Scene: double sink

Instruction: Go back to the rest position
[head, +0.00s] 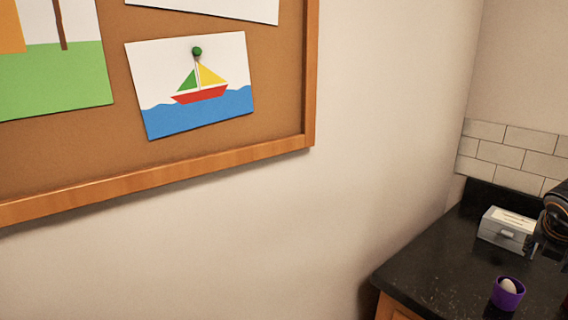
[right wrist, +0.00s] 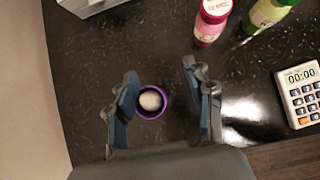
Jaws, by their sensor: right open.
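My right gripper (right wrist: 160,76) is open in the right wrist view, with its two blue-padded fingers apart and nothing held between them. In the head view only a dark part of my right arm or gripper (head: 550,228) shows at the right edge, above the counter. A small purple cup (head: 508,299) with a white rounded thing in it, like an egg (head: 508,286), stands on the counter. In the right wrist view the purple cup (right wrist: 151,114) appears between the fingers, below them and apart. My left gripper is not in view.
The black counter (head: 430,275) has a grey box (head: 507,232) at the back. The right wrist view shows a pink-red bottle (right wrist: 210,24), a green bottle (right wrist: 268,14) and a timer (right wrist: 300,92). A corkboard (head: 60,160) with drawings hangs on the left wall.

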